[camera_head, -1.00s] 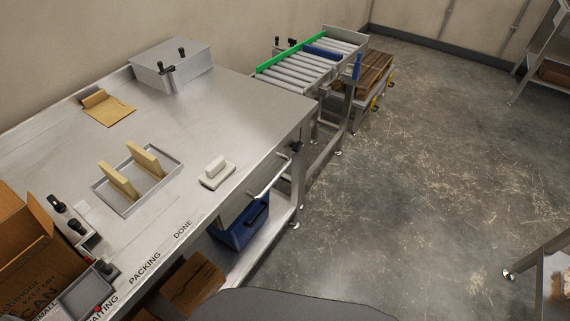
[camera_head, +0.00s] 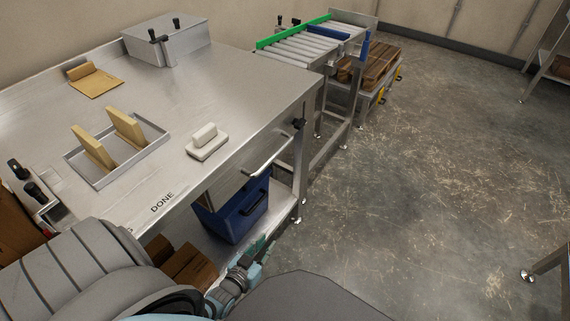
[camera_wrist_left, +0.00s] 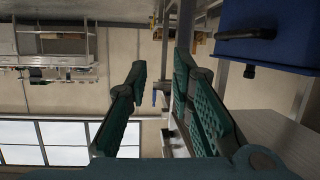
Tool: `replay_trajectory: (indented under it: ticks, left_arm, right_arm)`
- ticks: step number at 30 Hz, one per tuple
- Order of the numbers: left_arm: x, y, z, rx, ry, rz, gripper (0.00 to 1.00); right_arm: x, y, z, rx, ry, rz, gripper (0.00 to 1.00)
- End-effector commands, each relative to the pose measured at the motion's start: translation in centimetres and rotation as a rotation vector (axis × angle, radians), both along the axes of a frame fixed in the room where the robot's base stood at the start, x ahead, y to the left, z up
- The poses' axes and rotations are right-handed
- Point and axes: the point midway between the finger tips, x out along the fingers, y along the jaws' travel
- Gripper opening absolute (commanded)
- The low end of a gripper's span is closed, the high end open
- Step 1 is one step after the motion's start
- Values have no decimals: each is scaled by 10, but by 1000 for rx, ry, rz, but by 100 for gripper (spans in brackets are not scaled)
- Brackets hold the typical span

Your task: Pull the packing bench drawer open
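The packing bench (camera_head: 240,90) has a steel top, and its drawer (camera_head: 228,184) sits under the front edge on the right. The drawer looks shut. Its pale bar handle (camera_head: 273,159) stands out from the front. My left gripper (camera_head: 264,246), with green finger pads, is low in front of the bench, below the handle and apart from it. In the left wrist view its two green fingers (camera_wrist_left: 160,63) are spread with nothing between them. I cannot make out the handle there. My right gripper is not in view.
A blue crate (camera_head: 233,220) stands under the drawer; it also shows in the left wrist view (camera_wrist_left: 285,22). Brown boxes (camera_head: 185,264) sit on the low shelf. A tray (camera_head: 100,178), white block (camera_head: 206,146) and steel box (camera_head: 190,42) are on top.

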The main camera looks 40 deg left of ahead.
Motion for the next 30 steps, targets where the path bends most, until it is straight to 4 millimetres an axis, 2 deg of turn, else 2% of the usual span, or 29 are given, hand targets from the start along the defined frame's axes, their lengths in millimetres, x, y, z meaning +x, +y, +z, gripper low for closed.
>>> replay_trajectory:
  ticks: [1,3,6,9,11,14,24,30]
  left_arm:
    - [32,9,0,-5,-231,12,21]
    - [53,20,50,-17,-548,25,21]
    - [51,29,104,-29,-882,33,21]
    - [42,32,135,-31,-1054,33,21]
    - [42,34,147,-32,-1089,32,21]
    - [53,36,165,-32,-1096,32,21]
    - [119,51,229,-30,-1091,31,21]
    - [138,55,246,-31,-1087,32,21]
  right_arm:
    - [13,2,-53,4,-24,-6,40]
    - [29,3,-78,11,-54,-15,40]
    - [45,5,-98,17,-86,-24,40]
    - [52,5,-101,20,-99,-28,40]
    - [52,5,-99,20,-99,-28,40]
    - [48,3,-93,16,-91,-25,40]
    - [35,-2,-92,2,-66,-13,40]
    - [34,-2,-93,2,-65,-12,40]
